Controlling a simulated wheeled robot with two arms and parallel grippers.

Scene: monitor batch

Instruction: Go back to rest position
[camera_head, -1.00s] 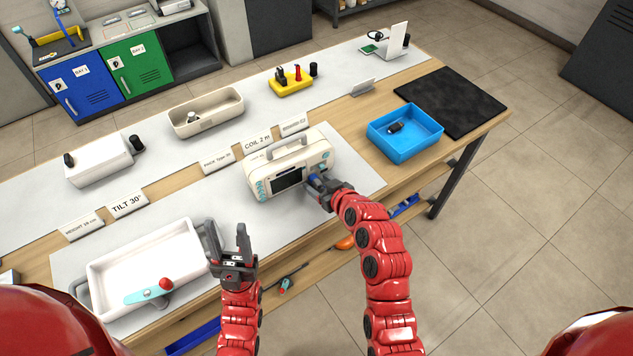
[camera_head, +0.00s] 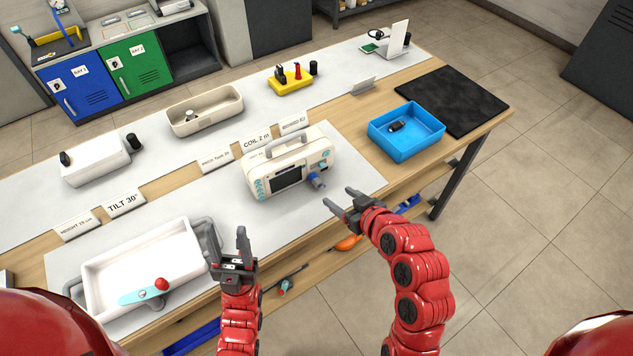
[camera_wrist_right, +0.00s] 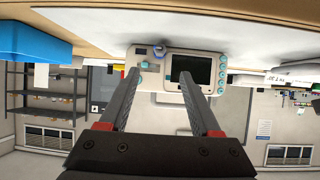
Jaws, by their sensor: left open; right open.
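My left gripper (camera_head: 228,244) is open and empty, raised at the right end of the white tray (camera_head: 97,303). My right gripper (camera_head: 338,198) is open and empty in the head view, in front of the table edge and to the right of the monitor. The cream monitor (camera_head: 262,163) with a handle and dark screen stands upright on the grey mat.
A blue bin (camera_head: 407,153) with a dark item stands on the right, beside a black pad (camera_head: 452,100). A beige tray (camera_head: 240,104), a yellow holder (camera_head: 290,88) and a white box (camera_head: 95,160) stand further back. A teal tool with a red knob (camera_head: 144,297) lies in the white tray.

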